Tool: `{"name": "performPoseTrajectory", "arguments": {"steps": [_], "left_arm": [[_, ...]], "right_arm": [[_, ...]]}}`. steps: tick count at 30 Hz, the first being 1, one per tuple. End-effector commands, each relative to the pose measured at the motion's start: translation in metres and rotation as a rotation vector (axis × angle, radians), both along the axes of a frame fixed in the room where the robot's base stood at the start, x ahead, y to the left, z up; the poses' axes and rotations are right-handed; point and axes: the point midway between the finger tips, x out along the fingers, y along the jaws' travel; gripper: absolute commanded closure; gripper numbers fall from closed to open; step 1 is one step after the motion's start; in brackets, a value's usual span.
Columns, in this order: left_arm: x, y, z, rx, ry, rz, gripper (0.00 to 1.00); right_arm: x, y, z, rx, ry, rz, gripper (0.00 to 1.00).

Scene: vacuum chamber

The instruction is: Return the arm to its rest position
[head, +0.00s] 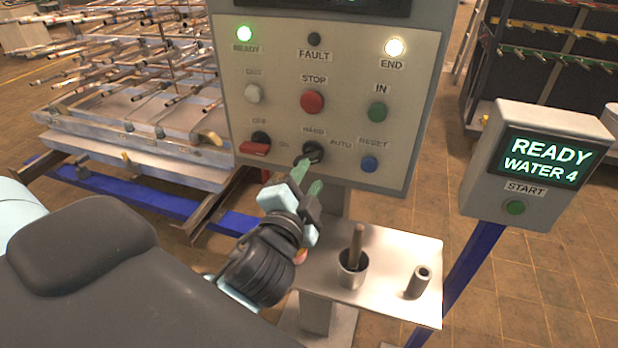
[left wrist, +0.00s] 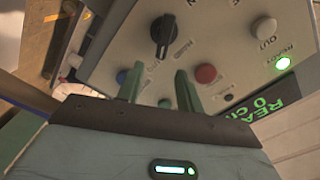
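My left gripper (head: 307,178) has green fingers and is in front of the lower part of a control panel (head: 225,75). Its fingertips are just below the black rotary knob (head: 313,151) between the HAND and AUTO labels. In the left wrist view the left gripper (left wrist: 157,72) has its two fingers apart with nothing between them. The black knob (left wrist: 163,36) shows beyond the tips there, seemingly not gripped. Whether a fingertip touches the panel is unclear. My right gripper is not in view.
The panel's READY light (head: 244,34) and END light (head: 395,47) are lit; the FAULT light (head: 314,39) is dark. A metal shelf (head: 385,290) below holds a cup (head: 352,270) and a small tube (head: 418,282). A START box (head: 475,150) stands right; a pipe rack (head: 130,150) stands left.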

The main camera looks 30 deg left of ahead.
Motion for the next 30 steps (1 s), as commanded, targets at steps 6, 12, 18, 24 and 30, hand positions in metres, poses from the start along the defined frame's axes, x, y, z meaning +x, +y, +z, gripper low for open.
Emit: {"name": "performPoseTrajectory", "arguments": {"steps": [6,12,18,24,30], "left_arm": [[0.0,0.0,0.0,0.0,0.0,0.0,0.64],[-0.006,0.003,-0.024,-0.058,0.07,0.009,0.64],[-0.053,0.007,-0.122,-0.316,0.385,0.072,0.64],[-0.135,0.001,-0.212,-0.584,0.74,0.194,0.64],[-0.202,-0.009,-0.255,-0.744,0.972,0.3,0.64]], "right_arm": [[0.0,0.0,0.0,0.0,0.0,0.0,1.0],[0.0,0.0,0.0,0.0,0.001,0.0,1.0],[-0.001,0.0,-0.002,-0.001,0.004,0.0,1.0],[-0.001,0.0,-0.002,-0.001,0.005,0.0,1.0],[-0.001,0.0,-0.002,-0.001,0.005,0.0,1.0]]}}
